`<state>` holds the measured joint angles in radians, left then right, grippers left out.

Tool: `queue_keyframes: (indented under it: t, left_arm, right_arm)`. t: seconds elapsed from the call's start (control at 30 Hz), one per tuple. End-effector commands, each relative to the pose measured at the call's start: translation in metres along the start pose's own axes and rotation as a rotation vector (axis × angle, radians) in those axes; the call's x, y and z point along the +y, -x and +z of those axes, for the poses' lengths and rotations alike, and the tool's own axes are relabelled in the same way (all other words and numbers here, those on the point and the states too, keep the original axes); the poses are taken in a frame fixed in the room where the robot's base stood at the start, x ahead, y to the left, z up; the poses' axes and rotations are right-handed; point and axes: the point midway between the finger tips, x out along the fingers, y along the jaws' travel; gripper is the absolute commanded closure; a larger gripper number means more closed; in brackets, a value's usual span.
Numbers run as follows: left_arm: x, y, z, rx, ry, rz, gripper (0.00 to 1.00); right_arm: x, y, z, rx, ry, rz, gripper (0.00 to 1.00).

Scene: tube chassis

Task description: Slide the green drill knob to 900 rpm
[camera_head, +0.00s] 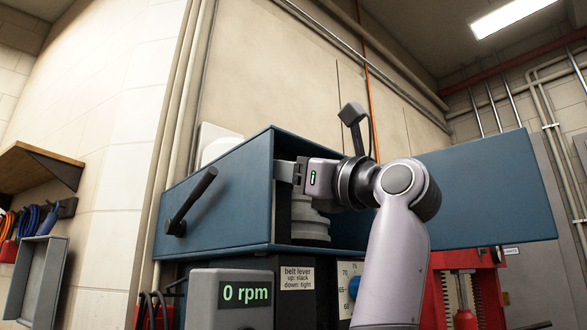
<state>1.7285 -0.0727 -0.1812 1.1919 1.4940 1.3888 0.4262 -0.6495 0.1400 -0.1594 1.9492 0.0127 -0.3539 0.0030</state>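The drill has a blue head housing (225,195) with its door (485,190) swung open to the right. The speed display (245,293) below it reads 0 rpm. No green knob shows; it may be hidden or out of view. My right arm comes up from the lower middle, and my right gripper (287,171) is at the housing's open front, beside its left edge. The fingertips are small and partly hidden, so I cannot tell how far apart they are. A grey stepped pulley (308,222) shows inside, below the gripper. My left gripper is not in view.
A black lever (192,200) sticks out of the housing's left side. A belt lever label (297,278) and a blue knob (355,284) by a number scale are below, the knob partly behind my arm. A red press (462,285) stands at the right.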

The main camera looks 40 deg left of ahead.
Motion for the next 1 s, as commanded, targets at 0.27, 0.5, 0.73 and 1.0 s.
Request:
queue_keyframes:
  t: [0.27,0.5,0.73,1.0]
  left_arm:
    - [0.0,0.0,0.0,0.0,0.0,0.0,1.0]
    - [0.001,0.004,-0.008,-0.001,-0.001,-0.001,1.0]
    - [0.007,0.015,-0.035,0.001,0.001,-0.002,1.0]
    - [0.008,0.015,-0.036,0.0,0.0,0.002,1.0]
  right_arm:
    - [0.0,0.0,0.0,0.0,0.0,0.0,0.57]
    - [0.0,-0.004,0.005,0.0,0.0,0.0,0.57]
    - [0.0,-0.015,0.021,0.0,0.0,0.0,0.57]
    - [0.0,-0.015,0.021,-0.001,0.0,0.0,0.57]
